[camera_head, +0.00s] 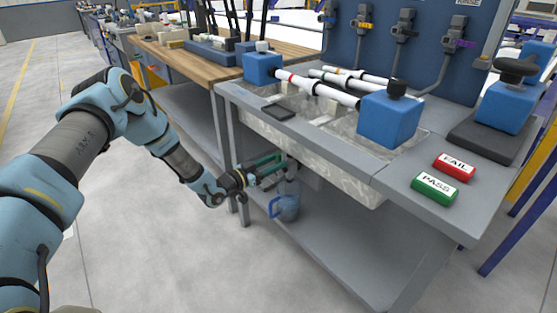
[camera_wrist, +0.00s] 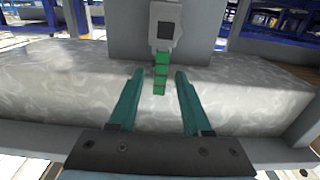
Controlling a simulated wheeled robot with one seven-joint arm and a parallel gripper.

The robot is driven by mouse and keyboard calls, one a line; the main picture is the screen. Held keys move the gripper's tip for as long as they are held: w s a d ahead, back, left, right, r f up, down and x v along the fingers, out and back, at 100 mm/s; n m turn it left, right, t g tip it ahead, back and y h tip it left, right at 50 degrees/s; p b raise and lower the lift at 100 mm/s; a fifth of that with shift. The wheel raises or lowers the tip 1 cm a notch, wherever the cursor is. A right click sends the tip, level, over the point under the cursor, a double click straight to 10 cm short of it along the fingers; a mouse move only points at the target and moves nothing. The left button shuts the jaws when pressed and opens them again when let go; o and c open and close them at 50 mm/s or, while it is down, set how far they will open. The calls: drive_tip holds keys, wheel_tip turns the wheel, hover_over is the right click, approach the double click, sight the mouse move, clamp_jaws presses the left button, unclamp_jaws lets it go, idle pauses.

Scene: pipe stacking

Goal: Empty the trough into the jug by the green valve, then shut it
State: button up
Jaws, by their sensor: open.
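My gripper (camera_head: 281,164) is open at the front of the bench, beside the trough (camera_head: 325,165). In the wrist view its two teal fingers (camera_wrist: 160,75) stand on either side of the green valve handle (camera_wrist: 161,78), apart from it. The handle hangs below a grey valve body (camera_wrist: 165,28), in front of the pale, marbled trough wall (camera_wrist: 60,95). In the head view the valve is too hidden by my gripper to make out. The translucent blue jug (camera_head: 287,208) stands upright on the lower shelf, below my gripper. Its handle points left.
White pipes (camera_head: 335,94) with blue blocks (camera_head: 390,118) lie across the trough. A dark flat piece (camera_head: 278,111) rests on its edge. The red FAIL block (camera_head: 454,167) and green PASS block (camera_head: 435,190) are on the right. The shelf (camera_head: 350,235) right of the jug is clear.

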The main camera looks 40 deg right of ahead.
drive_tip(key=shift+d, duration=0.9)
clamp_jaws()
idle(0.9)
